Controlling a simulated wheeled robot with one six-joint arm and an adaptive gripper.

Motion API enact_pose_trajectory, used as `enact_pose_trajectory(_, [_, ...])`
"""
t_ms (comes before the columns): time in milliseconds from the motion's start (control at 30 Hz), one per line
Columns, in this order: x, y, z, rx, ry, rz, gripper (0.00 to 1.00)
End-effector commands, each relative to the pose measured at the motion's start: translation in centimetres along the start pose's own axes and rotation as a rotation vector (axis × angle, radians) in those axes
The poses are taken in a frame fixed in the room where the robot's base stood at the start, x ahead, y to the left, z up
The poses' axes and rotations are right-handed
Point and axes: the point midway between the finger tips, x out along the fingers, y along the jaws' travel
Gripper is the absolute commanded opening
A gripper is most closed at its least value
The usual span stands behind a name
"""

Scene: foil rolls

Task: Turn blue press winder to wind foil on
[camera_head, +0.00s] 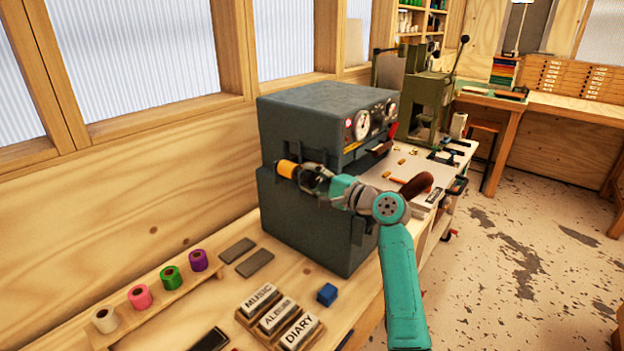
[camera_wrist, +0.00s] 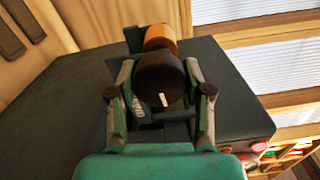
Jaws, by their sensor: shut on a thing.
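The dark blue-grey press (camera_head: 325,115) stands on the wooden bench, with gauges on its front; its dark body also fills much of the wrist view (camera_wrist: 70,105). An orange-gold foil roll (camera_head: 287,169) sits at the press's side, and it shows beyond the winder in the wrist view (camera_wrist: 160,38). The winder is a round black knob (camera_wrist: 158,78) with a short white mark at its lower part. My gripper (camera_head: 312,178) is shut on this knob, one finger on each side. In the head view my gripper mostly hides the knob.
White, pink, green and purple foil rolls (camera_head: 169,277) stand on a wooden rack at the left. MUSIC, ALBUM and DIARY blocks (camera_head: 278,315), a blue cube (camera_head: 327,294) and two grey bars (camera_head: 246,256) lie on the bench below my arm. A green lever press (camera_head: 428,105) stands behind.

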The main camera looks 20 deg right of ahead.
Motion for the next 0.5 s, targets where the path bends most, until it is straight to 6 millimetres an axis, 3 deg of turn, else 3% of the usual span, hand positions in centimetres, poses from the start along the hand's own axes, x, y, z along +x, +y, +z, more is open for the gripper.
enact_pose_trajectory(500, [0.12,0.06,0.13,0.107,-0.003,0.001,0.15])
